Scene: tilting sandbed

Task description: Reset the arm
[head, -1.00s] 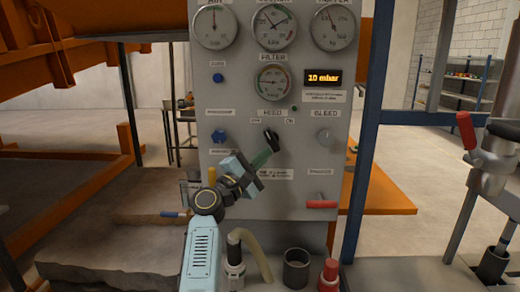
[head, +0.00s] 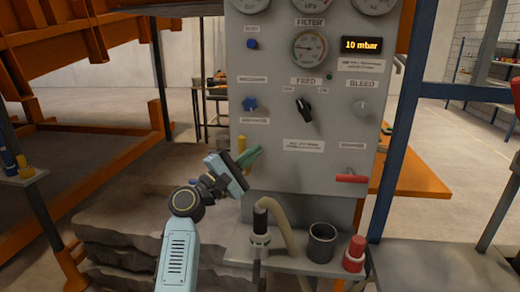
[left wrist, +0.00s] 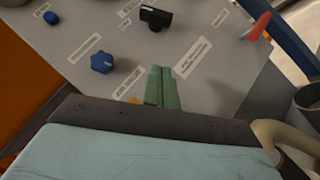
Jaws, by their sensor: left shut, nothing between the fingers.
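My left gripper (head: 255,152) has green fingers and is shut with nothing between them. In the head view it is in front of the lower left part of the grey control panel (head: 330,150), below and left of the black feed knob (head: 304,107). In the left wrist view the shut fingers (left wrist: 162,72) point at the panel. The black knob (left wrist: 155,18) and the blue knob (left wrist: 102,62) are beyond them, apart from the fingers. The right gripper is not in view.
The panel carries a display (head: 361,45) reading 10 mbar, a bleed knob (head: 361,109) and a red lever (head: 351,178). A blue post (head: 397,120) is at the right.

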